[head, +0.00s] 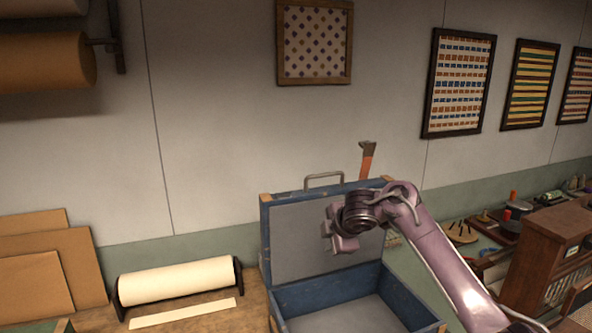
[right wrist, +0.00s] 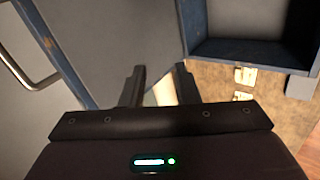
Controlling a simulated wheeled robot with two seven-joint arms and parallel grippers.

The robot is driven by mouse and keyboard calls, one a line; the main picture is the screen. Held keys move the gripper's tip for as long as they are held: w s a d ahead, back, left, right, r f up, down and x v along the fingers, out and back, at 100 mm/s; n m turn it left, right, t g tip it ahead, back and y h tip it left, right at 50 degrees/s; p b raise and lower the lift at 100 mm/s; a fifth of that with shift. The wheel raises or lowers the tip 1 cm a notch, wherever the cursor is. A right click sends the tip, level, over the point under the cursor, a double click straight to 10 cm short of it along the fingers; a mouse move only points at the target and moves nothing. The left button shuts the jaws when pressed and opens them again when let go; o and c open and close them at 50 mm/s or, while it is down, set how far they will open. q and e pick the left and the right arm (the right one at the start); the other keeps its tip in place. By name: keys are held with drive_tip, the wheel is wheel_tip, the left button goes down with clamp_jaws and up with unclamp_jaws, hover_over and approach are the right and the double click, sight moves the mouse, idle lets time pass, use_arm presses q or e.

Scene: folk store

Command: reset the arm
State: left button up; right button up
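My right arm (head: 435,250) comes in from the lower right in the head view. Its gripper (head: 340,238) is raised in front of the open lid of a blue case (head: 290,240). In the right wrist view the two fingers of my right gripper (right wrist: 158,82) stand apart with nothing between them. The case's blue edge and grey lining (right wrist: 110,40) show beyond the fingers, and the case's lower tray (right wrist: 240,55) is at upper right. My left gripper is in neither view.
A paper roll (head: 178,281) lies on the bench left of the case. An orange-handled tool (head: 367,160) shows behind the lid. A wooden cabinet (head: 545,260) and small tools crowd the right. Framed pieces hang on the wall.

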drive_tip(key=s+a+f+m, duration=0.1)
drive_tip(key=s+f+m, duration=0.7)
drive_tip(key=s+f, duration=0.8)
drive_tip(key=s+d+f+m+g+h, duration=0.1)
drive_tip(key=s+d+m, duration=0.25)
drive_tip(key=s, duration=0.55)
drive_tip(key=s+d+f+m+g+h, duration=0.1)
drive_tip(key=s+d+m+g, duration=0.2)
drive_tip(key=s, duration=0.6)
drive_tip(key=s+d+f+m+h, duration=0.1)
drive_tip(key=s+d+m, duration=0.35)
drive_tip(key=s, duration=0.35)
drive_tip(key=s+d+f+n+g+b, duration=0.1)
drive_tip(key=s+f+b, duration=0.15)
drive_tip(key=f, duration=1.65)
drive_tip(key=s+f+g+b, duration=0.1)
drive_tip(key=f+b, duration=0.2)
drive_tip(key=f, duration=1.6)
drive_tip(key=s+d+f+b, duration=0.3)
drive_tip(key=s+f+b, duration=0.1)
drive_tip(key=s+f, duration=1.5)
drive_tip(key=shift+d+f+g, duration=0.2)
drive_tip(key=shift+f+g, duration=0.2)
drive_tip(key=shift+f, duration=0.15)
